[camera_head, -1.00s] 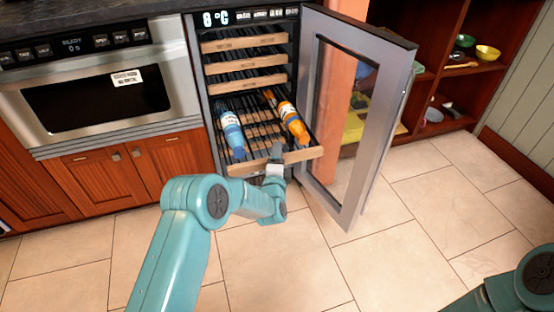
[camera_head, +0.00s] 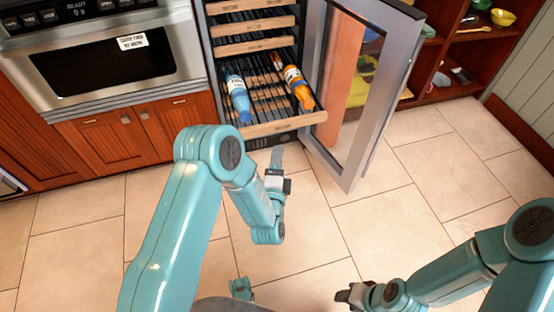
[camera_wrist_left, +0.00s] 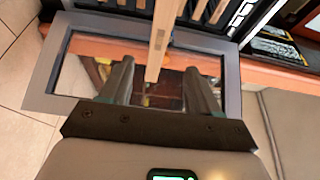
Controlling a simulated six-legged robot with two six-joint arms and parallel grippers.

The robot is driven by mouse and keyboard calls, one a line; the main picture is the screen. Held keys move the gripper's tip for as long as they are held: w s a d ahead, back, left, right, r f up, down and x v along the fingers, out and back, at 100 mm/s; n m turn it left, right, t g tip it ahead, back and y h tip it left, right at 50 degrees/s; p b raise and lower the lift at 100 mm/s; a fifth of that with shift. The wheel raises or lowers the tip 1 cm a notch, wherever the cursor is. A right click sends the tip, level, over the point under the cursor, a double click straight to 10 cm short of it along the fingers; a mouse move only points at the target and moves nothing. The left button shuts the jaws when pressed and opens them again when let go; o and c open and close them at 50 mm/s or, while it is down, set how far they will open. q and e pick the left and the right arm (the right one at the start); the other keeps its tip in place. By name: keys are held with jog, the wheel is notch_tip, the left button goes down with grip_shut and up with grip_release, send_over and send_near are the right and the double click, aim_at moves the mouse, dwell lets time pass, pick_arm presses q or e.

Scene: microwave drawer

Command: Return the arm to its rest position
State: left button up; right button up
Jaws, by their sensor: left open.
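My left gripper (camera_head: 277,160) is open and empty. It hangs over the tiled floor, in front of and below the pulled-out wine rack (camera_head: 285,125), and is apart from it. In the left wrist view my two fingers (camera_wrist_left: 160,85) are spread, with the rack's wooden front edge (camera_wrist_left: 160,40) showing between and beyond them. My right arm comes in at the lower right of the head view, and its gripper (camera_head: 345,296) sits low near the bottom edge. Whether its jaws are open is too small to tell.
A blue bottle (camera_head: 238,98) and an orange bottle (camera_head: 298,87) lie on the extended rack. The cooler's glass door (camera_head: 365,95) stands open to the right. A microwave drawer (camera_head: 110,60) is at the left, open shelves (camera_head: 470,60) at the right. The floor (camera_head: 400,220) in front is clear.

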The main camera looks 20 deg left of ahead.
dwell(0.4)
pick_arm(q)
jog(key=s+a+n+g, duration=0.1)
jog(key=a, duration=0.4)
jog(key=s+d+f+n+g+h, duration=0.35)
jog(key=s+f+n+g, duration=0.3)
jog(key=s+f, duration=0.3)
jog(key=s+d+f+n+g+h, duration=0.25)
jog(key=s+n+g, duration=0.25)
jog(key=s, duration=0.4)
jog(key=s+d+f+n+g+h, duration=0.25)
jog(key=s+n+g, duration=0.25)
jog(key=s, duration=0.3)
notch_tip(320, 180, up, 29)
jog(key=p, duration=2.9)
jog(key=shift+d+r+y, duration=0.2)
jog(key=shift+d+y, duration=0.05)
jog(key=shift+y, duration=0.1)
